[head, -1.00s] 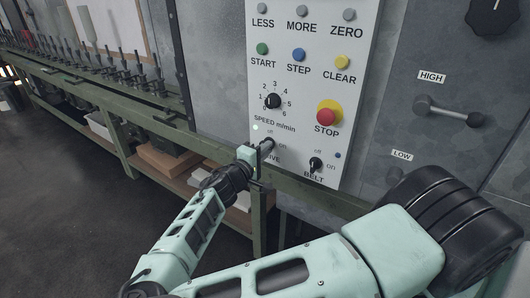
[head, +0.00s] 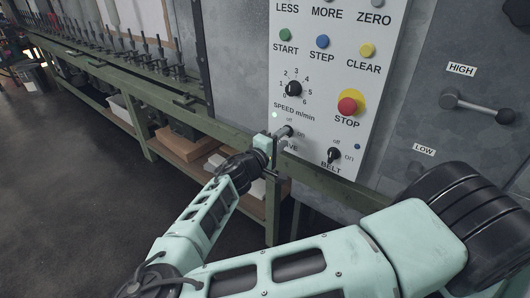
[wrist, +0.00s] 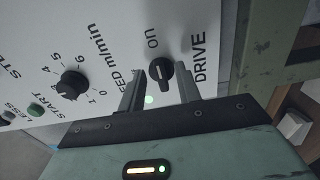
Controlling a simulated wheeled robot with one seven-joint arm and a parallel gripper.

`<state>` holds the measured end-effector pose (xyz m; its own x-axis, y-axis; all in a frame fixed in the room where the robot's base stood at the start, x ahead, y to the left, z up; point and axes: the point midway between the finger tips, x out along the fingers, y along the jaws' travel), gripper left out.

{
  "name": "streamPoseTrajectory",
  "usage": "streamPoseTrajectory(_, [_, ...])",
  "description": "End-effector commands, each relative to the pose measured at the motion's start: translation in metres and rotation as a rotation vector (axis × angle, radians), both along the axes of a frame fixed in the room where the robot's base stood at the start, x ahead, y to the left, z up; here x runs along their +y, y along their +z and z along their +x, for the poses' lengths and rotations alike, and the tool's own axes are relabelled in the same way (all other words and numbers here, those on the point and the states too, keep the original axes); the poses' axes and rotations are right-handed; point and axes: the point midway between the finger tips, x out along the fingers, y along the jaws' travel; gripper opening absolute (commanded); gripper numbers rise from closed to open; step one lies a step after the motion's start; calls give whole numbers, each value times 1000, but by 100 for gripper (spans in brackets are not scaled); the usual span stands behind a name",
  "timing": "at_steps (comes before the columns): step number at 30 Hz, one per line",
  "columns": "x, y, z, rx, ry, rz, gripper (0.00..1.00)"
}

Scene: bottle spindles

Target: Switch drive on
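The drive switch, a black rotary knob (wrist: 160,73), is on the white control panel (wrist: 110,40). In the wrist view its bar and white mark line up with the "on" label. The "off" label is hidden there. A small round lamp beside it glows green (wrist: 149,100) and shows as a pale green dot in the head view (head: 275,115). My gripper (wrist: 159,82) is open, with one finger on each side of the knob and gaps visible to both. In the head view my gripper (head: 274,147) is at the panel's lower left, covering part of the "DRIVE" label.
The belt knob (head: 334,155) is just right of my gripper, pointing towards "off". Above are the speed dial (head: 293,88) and the red stop button (head: 347,106). A green rail (head: 220,130) runs behind and left of my gripper. Open floor (head: 70,200) lies left.

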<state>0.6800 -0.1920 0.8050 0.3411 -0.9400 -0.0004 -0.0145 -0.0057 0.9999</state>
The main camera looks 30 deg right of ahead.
Motion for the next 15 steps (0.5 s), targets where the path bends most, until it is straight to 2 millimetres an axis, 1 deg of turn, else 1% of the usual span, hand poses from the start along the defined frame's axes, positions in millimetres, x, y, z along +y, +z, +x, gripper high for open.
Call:
streamPoseTrajectory(5, [33,-1,-10,0,6,3,34])
streamPoseTrajectory(15, [108,-2,-38,2,6,2,34])
